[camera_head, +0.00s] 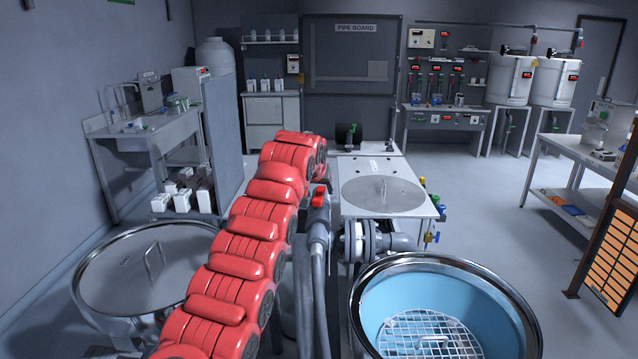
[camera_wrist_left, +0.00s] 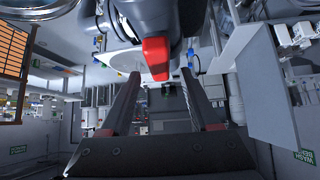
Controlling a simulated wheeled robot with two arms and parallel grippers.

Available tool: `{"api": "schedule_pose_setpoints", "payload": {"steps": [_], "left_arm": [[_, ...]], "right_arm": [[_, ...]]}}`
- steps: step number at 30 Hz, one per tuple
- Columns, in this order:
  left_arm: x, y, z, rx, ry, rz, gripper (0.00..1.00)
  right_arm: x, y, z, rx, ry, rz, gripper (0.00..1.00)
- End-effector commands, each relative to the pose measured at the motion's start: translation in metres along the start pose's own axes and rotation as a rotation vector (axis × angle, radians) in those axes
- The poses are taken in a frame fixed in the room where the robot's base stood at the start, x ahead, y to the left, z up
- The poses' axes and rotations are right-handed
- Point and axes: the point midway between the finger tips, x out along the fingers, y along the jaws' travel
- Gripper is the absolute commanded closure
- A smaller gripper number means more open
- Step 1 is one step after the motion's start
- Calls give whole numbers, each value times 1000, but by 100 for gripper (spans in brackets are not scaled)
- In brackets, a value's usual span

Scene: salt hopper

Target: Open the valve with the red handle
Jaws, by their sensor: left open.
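The red handle (camera_head: 319,197) tops a grey valve and pipe (camera_head: 318,235) near the middle of the head view. It points upward there. In the upside-down left wrist view the red handle (camera_wrist_left: 156,58) is large and lies between the lines of my two fingers, near their tips. I cannot tell whether it is between them in depth; no contact is clear. My left gripper (camera_wrist_left: 160,76) is open and empty. My red left arm hides most of it in the head view, its wrist just beyond and above the handle. My right gripper is not in view.
A steel vessel (camera_head: 531,330) with a blue inside and a wire grid stands right of the valve. A lidded steel drum (camera_head: 95,290) stands left. A flanged pipe (camera_head: 400,242) runs beside the valve. A white-topped table (camera_head: 350,170) lies behind.

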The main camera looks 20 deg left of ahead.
Motion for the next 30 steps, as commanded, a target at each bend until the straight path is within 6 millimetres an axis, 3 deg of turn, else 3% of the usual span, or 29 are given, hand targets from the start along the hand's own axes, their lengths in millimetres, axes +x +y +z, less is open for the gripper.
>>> {"api": "schedule_pose_setpoints", "payload": {"steps": [3,15,25,30], "left_arm": [[6,0,0,0,-3,0,38],[12,0,1,0,0,0,38],[12,0,1,0,0,0,97],[12,0,1,0,0,0,100]], "right_arm": [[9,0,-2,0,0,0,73],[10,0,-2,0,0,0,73],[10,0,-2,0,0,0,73],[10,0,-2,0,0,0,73]]}}
